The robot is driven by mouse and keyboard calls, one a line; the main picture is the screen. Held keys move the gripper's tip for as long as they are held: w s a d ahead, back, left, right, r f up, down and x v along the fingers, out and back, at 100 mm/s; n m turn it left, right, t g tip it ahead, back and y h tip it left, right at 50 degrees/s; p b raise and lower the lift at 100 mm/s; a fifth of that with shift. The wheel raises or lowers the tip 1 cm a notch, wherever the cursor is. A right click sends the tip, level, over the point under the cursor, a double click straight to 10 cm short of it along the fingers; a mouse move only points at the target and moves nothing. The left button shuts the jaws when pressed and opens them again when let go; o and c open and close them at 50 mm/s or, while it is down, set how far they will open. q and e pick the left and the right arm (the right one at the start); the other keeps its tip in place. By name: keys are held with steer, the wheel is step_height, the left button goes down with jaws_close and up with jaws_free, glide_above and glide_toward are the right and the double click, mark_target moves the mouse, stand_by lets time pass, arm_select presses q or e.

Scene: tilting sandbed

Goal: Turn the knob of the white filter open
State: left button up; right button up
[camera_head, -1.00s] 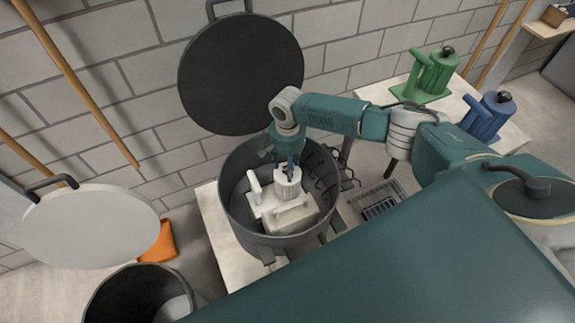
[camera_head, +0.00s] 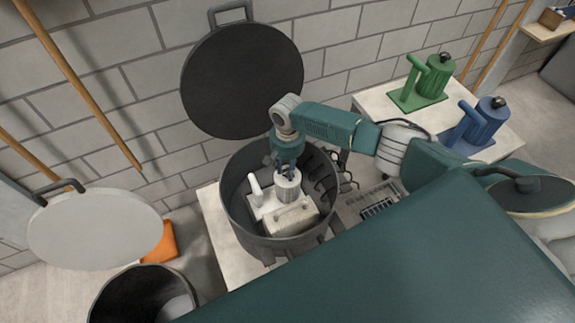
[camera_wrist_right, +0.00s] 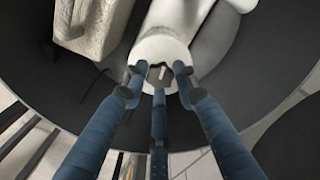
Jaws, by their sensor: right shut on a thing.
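The white filter (camera_head: 290,218) stands inside a dark round open drum (camera_head: 229,205). It has a block-shaped base, a side handle and a ribbed round body. My right gripper (camera_head: 287,173) points down into the drum at the top of the round body. In the right wrist view, the three blue fingers of my right gripper (camera_wrist_right: 158,82) are closed around the small knob on top of the white filter (camera_wrist_right: 166,48). The fingers and the dark top hide much of the knob, so its turn angle is unclear. My left gripper is not in view.
The drum's dark lid (camera_head: 242,80) stands raised behind it. A green filter (camera_head: 433,78) and a blue filter (camera_head: 486,122) stand on a table to the right. A second drum (camera_head: 105,298) with a pale lid (camera_head: 95,228) is at left. A grate (camera_head: 375,208) lies right of the drum.

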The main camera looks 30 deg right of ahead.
steer(key=shift+r+n+p, duration=0.1)
steer(key=shift+n+p, duration=0.3)
steer(key=shift+n, duration=0.5)
steer(key=n, duration=1)
steer(key=shift+n, duration=1.9)
steer(key=o, duration=1.2)
steer(key=shift+c, duration=0.2)
